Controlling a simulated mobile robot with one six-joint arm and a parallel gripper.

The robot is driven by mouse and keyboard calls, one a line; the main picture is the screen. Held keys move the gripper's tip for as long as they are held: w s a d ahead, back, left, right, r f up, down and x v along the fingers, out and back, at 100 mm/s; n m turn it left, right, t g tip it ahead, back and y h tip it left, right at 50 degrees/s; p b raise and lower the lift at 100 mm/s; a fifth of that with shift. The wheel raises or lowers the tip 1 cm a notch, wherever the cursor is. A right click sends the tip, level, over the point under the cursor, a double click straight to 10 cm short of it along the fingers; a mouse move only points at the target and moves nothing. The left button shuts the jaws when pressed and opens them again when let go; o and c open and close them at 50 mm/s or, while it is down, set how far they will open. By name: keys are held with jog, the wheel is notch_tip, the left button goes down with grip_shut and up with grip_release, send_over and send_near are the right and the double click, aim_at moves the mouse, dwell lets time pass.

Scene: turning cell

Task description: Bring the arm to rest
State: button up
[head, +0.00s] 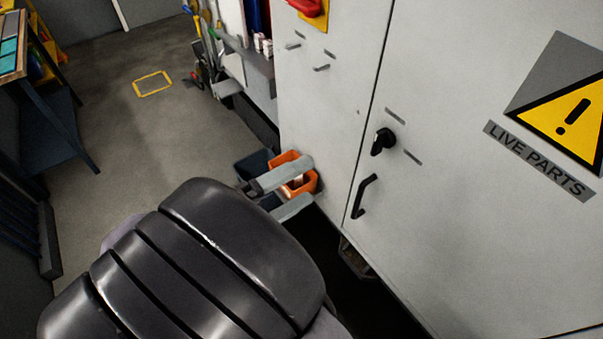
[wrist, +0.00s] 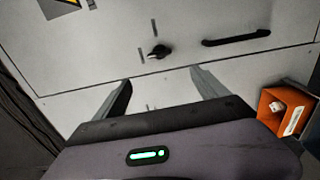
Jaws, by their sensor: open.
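My gripper (head: 283,192) shows in the head view beyond the dark bulk of my arm, in front of the white cabinet. Its two grey fingers are apart with nothing between them. In the wrist view my gripper (wrist: 160,92) also stands open and empty, with the cabinet door behind it. The cabinet (head: 450,240) has a black handle (head: 363,196) and a black rotary knob (head: 383,141). In the head view both lie to the right of the fingers. I cannot tell the exact gap between the fingers and the cabinet.
An orange bin (head: 308,184) and a dark bin (head: 250,166) stand on the floor by the cabinet, behind the fingers in the head view. A blue-framed table (head: 50,112) stands at the left. The grey floor (head: 130,140) between is clear, with a yellow-marked rectangle (head: 152,84).

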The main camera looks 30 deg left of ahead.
jog(key=shift+s, duration=0.1)
dwell(0.3)
jog(key=w+d+f+m+g+h+b, duration=0.1)
jog(key=w+d+f+m+g+b, duration=0.15)
jog(key=d+g, duration=0.6)
jog(key=w+d+f+m+g+h+b, duration=0.1)
jog(key=w+d+m+g+h+b, duration=0.2)
jog(key=d, duration=1)
jog(key=s+d+f+m+y+b, duration=0.3)
jog(key=s+d+m+y+b, duration=0.2)
jog(key=m+y, duration=0.7)
jog(key=s+d+y, duration=0.1)
jog(key=s+d, duration=0.1)
jog(key=d, duration=0.1)
jog(key=shift+s+d+f+t, duration=0.15)
jog(key=shift+s+f+t, duration=0.05)
jog(key=shift+f+t, duration=0.15)
jog(key=shift+m, duration=0.25)
